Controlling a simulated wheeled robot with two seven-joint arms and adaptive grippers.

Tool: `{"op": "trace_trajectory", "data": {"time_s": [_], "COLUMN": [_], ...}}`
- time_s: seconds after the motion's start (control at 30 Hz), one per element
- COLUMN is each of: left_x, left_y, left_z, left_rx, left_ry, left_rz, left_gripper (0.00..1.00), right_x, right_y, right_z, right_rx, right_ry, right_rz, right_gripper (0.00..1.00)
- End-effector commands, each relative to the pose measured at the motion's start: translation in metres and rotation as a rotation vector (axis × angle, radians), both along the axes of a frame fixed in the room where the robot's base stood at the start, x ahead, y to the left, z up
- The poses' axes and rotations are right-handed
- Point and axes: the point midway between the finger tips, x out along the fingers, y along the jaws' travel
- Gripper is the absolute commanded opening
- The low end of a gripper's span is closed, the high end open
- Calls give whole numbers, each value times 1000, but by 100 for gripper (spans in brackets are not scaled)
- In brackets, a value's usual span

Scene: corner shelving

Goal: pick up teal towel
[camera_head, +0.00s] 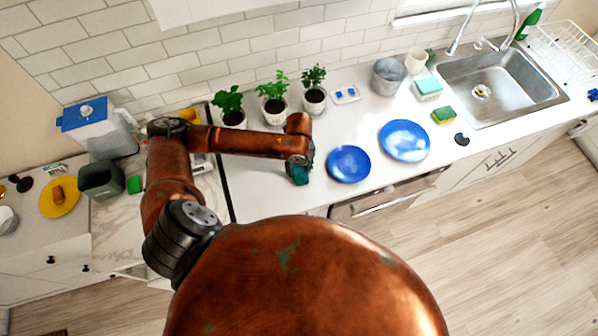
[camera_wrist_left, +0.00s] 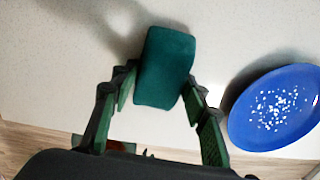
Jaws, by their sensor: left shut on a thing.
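The teal towel (camera_wrist_left: 165,66) is a small folded dark-teal block in the left wrist view. It sits between the two fingertips of my left gripper (camera_wrist_left: 160,78), which is shut on it. In the head view the towel (camera_head: 298,175) shows as a small teal patch below the end of my left arm, near the front of the white counter. My arm hides part of the gripper there. I cannot tell whether the towel touches the counter. My right gripper is in neither view.
A blue plate (camera_head: 349,164) lies just right of the towel, with another blue plate (camera_head: 405,140) beyond it. Several potted plants (camera_head: 272,98) stand behind, along the tiled wall. A sink (camera_head: 500,85) is at the right. The counter's front edge is close to the towel.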

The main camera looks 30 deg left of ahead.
Motion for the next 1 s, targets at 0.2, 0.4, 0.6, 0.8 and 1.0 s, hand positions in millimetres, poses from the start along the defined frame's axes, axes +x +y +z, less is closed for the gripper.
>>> {"op": "trace_trajectory", "data": {"time_s": [0.2, 0.4, 0.6, 0.8, 1.0], "left_x": [-2, -3, -2, -2, -14], "left_y": [0, 1, 1, -5, -40], "left_z": [-3, -3, 5, 34, 78], "left_rx": [0, 0, 0, -2, -4], "left_ry": [6, 6, 4, 2, -1], "left_rz": [2, 2, 2, -2, -6], "left_gripper": [24, 24, 24, 24, 24], "right_x": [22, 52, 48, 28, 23], "right_y": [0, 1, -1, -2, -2], "right_z": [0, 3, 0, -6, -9], "right_rx": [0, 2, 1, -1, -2], "right_ry": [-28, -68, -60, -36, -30], "right_rz": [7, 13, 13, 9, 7], "right_gripper": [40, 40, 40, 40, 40]}}
